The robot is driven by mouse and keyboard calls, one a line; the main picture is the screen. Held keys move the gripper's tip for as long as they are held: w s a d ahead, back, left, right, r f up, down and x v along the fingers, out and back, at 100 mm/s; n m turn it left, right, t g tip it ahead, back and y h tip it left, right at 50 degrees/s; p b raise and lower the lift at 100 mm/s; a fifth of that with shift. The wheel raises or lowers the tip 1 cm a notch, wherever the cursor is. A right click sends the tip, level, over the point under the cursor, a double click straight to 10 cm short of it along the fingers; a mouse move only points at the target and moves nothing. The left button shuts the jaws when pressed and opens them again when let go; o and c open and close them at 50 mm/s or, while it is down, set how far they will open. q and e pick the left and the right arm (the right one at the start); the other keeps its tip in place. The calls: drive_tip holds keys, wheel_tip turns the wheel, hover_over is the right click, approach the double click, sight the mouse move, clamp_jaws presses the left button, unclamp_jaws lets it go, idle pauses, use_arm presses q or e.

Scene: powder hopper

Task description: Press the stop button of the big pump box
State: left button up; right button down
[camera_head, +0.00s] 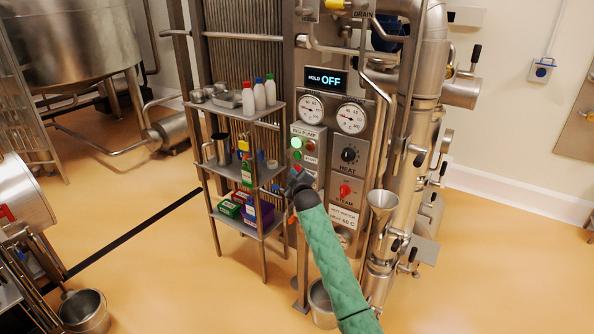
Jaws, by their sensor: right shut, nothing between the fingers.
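The big pump box (318,133) is a light panel on the machine column, below two round dials. My right arm wears a green sleeve and comes up from the bottom. My right gripper (293,178) is dark, shut and empty, near the lower edge of the box. It hides part of the box's lower area, and I cannot tell whether it touches it. My left gripper is not in view.
To the right of the box are a HEAT panel (348,156) with a black knob and a STEAM panel with a red knob (345,191). A shelf rack (236,122) with bottles and boxes stands close on the left. A steel funnel (382,200) and pipes stand on the right.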

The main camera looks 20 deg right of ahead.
drive_tip(key=shift+w+d, duration=0.15)
drive_tip(key=shift+d, duration=0.05)
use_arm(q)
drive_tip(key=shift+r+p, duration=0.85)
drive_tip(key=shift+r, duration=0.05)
use_arm(e)
drive_tip(key=s+a, duration=0.4)
drive_tip(key=a, duration=0.1)
idle(1.6)
